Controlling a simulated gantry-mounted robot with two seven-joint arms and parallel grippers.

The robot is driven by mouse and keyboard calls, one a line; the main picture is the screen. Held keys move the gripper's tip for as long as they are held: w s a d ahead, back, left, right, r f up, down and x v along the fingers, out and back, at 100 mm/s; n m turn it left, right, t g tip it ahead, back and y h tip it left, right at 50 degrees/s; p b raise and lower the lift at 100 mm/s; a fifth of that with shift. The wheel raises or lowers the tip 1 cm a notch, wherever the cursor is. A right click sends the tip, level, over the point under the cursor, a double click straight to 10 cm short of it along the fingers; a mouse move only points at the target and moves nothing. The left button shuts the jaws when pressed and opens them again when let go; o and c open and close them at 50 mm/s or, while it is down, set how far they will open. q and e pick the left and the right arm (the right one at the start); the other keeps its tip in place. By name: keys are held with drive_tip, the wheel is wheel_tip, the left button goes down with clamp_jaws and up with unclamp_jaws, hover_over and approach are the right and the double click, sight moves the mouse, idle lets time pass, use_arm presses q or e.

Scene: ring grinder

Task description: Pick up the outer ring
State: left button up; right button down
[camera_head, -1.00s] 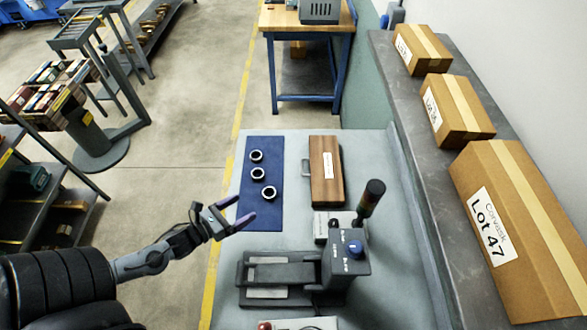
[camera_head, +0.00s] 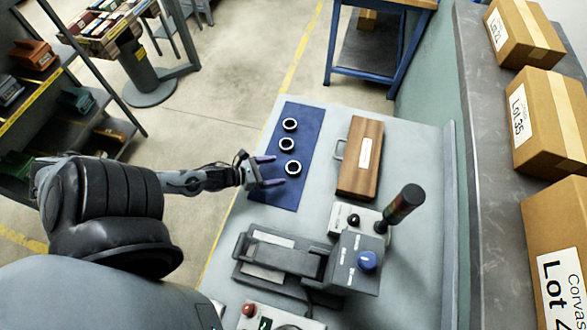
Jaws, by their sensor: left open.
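Three dark rings with light rims lie in a row on a blue mat (camera_head: 303,112): a far ring (camera_head: 290,125), a middle ring (camera_head: 287,144) and a near ring (camera_head: 292,167). I cannot tell from their looks which one is the outer ring. My left gripper (camera_head: 271,171) is open and empty. In the picture its purple-tipped fingers point right, over the mat's left part, just left of the near ring and apart from it. My right gripper is not in view.
A wooden case (camera_head: 361,158) lies right of the mat. A grinder-like machine (camera_head: 352,262) with a blue knob and a dark signal post (camera_head: 402,205) stands nearer. A control box with a red button (camera_head: 247,311) is at the front. Cartons (camera_head: 548,118) line the right shelf.

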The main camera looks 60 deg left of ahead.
sight(299, 167)
use_arm(q)
drive_tip(key=shift+r+x, duration=0.1)
drive_tip(key=shift+x, duration=1.45)
drive_tip(key=shift+r+x, duration=0.15)
drive_tip(key=shift+x, duration=1.35)
drive_tip(key=shift+w+d, duration=0.1)
drive_tip(key=c, duration=1.2)
drive_tip(key=shift+r, duration=0.1)
